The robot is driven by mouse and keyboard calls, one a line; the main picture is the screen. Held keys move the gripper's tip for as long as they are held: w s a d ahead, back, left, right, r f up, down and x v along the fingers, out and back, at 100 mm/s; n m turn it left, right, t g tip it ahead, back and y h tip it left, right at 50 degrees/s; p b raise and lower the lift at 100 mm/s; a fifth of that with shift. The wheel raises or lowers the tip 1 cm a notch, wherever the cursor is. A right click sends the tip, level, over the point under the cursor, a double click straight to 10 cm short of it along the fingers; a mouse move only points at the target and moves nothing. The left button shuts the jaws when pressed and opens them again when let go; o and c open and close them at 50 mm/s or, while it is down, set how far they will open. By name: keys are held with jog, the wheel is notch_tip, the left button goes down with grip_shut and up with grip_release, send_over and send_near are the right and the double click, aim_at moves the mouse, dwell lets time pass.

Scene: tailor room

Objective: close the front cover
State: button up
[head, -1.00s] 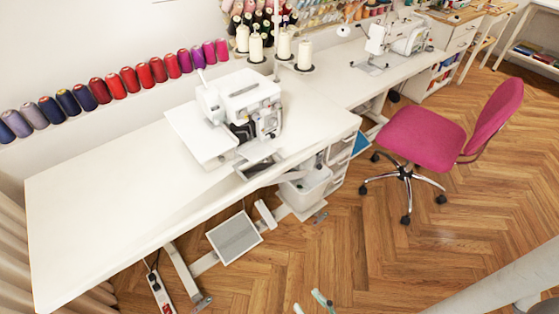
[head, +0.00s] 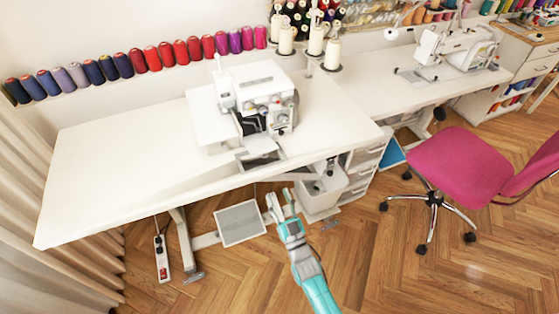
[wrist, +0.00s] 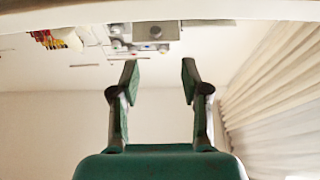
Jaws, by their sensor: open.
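A white overlock sewing machine (head: 262,95) stands on the white table, its front open and dark inner parts showing. Its front cover (head: 260,160) is folded down at the table's front edge, a flat grey panel below the opening. In the wrist view, which looks upside down, the grey panel of the cover (wrist: 156,32) shows at the top centre, beyond my fingertips. My gripper (head: 281,201) is open and empty, in front of and lower than the table edge, apart from the cover. Both spread fingers show in the wrist view (wrist: 160,75).
The white table (head: 110,165) has free room left of the machine. Thread cones (head: 316,42) stand behind it. A drawer unit with a bin (head: 325,188) is below the table. A pink chair (head: 462,165) stands to the right. A foot pedal plate (head: 240,222) is below the table.

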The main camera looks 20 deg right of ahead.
aim_at(268, 169)
jog(key=x, duration=1.2)
jog(key=shift+w+d+r, duration=0.2)
jog(key=shift+d+r, duration=0.05)
jog(key=shift+d, duration=0.15)
grip_shut()
